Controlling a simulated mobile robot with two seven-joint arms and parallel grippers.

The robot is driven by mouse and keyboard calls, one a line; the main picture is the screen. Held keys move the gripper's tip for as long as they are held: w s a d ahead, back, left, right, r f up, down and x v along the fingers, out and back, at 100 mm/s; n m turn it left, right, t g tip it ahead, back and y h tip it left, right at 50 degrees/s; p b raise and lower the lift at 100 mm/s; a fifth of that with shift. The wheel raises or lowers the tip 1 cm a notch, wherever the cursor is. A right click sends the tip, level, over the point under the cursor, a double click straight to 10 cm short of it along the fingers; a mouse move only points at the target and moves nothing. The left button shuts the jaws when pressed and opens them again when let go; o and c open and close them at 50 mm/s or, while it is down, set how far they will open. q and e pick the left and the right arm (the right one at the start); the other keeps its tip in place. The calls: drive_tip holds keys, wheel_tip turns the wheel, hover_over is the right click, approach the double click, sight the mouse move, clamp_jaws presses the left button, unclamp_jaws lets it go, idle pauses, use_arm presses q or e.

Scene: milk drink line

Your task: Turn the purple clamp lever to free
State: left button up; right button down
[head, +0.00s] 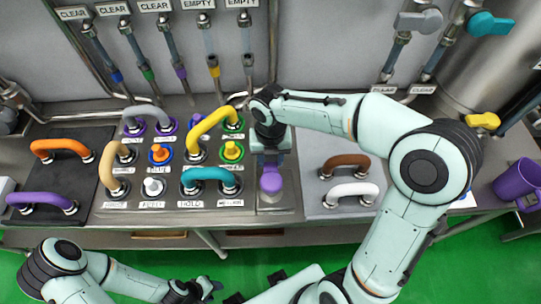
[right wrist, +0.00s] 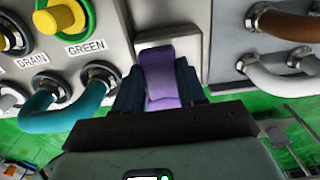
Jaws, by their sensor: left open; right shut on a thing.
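The purple clamp lever (head: 270,183) stands on a grey plate at the right end of the control panel. In the right wrist view the purple lever (right wrist: 160,72) sits between the two dark fingers of my right gripper (right wrist: 160,88), which is shut on it. In the head view my right gripper (head: 270,160) comes down over the lever from behind, and part of the lever is hidden. I cannot read any marking of its position. My left gripper (head: 205,290) is open and empty at the lower edge, in front of the bench and away from the lever.
A teal handle (head: 207,174) and a yellow handle (head: 210,128) are left of the lever. Brown (head: 345,160) and white (head: 352,190) handles stand on a pad to the right. Orange (head: 58,147) and purple (head: 40,198) handles lie at the far left. A purple mug (head: 515,180) is far right.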

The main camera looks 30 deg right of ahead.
drive_tip(key=c, duration=0.6)
unclamp_jaws()
drive_tip(key=shift+c, duration=0.2)
use_arm(q)
drive_tip(key=w+r+p, duration=0.2)
drive_tip(key=shift+w+r, duration=0.15)
drive_tip(key=shift+r, duration=0.15)
use_arm(e)
wheel_tip(320, 180, up, 13)
drive_tip(key=shift+r, duration=0.2)
